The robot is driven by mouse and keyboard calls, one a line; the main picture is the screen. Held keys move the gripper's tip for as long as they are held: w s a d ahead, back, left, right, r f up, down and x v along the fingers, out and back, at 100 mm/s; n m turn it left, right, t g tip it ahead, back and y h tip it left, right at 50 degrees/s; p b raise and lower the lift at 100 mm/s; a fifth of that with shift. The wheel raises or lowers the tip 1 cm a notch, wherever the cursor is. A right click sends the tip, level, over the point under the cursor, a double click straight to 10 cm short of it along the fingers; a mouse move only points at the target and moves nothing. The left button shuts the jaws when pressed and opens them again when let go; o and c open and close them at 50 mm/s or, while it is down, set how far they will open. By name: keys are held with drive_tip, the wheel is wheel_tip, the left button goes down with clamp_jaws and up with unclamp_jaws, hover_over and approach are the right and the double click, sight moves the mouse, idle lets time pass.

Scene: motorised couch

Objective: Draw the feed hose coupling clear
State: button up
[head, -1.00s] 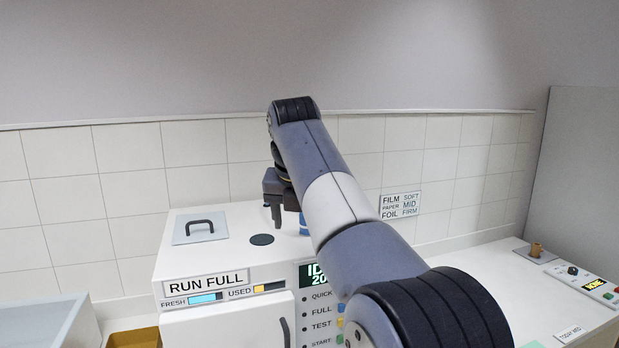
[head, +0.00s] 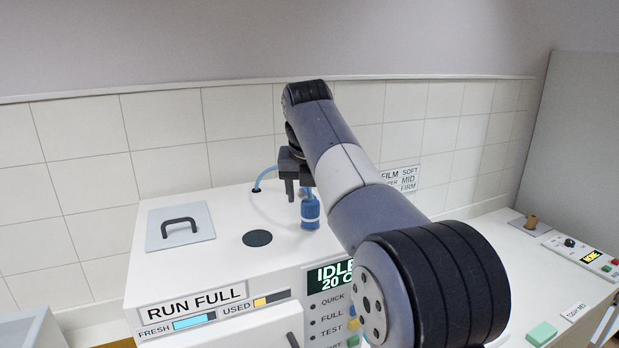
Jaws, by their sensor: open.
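The feed hose coupling (head: 310,210) is a blue upright fitting with a pale band, standing on top of the white machine (head: 200,270), right of a dark round disc. A thin blue hose (head: 268,176) curves up from a dark port behind and runs toward my gripper; its far end is hidden. My gripper (head: 299,193) points down at the coupling, with its dark fingers open. One finger shows left of the coupling; the other is partly hidden by my arm. I cannot tell whether the fingers touch the coupling.
A grey lid with a dark handle (head: 180,228) lies left on the machine top, near the dark disc (head: 257,238). The tiled wall (head: 170,150) stands close behind. A counter at right holds a brown spool (head: 531,222), a control box (head: 585,257) and a green block (head: 541,333).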

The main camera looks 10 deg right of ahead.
sight(310, 201)
drive_tip(key=x, duration=0.5)
drive_tip(key=shift+w+f, duration=0.15)
drive_tip(key=shift+f, duration=0.15)
drive_tip(key=c, duration=1.2)
drive_tip(key=shift+c, duration=0.3)
drive_tip(key=shift+r, duration=0.55)
drive_tip(key=shift+r, duration=1.2)
drive_tip(key=shift+r, duration=3.55)
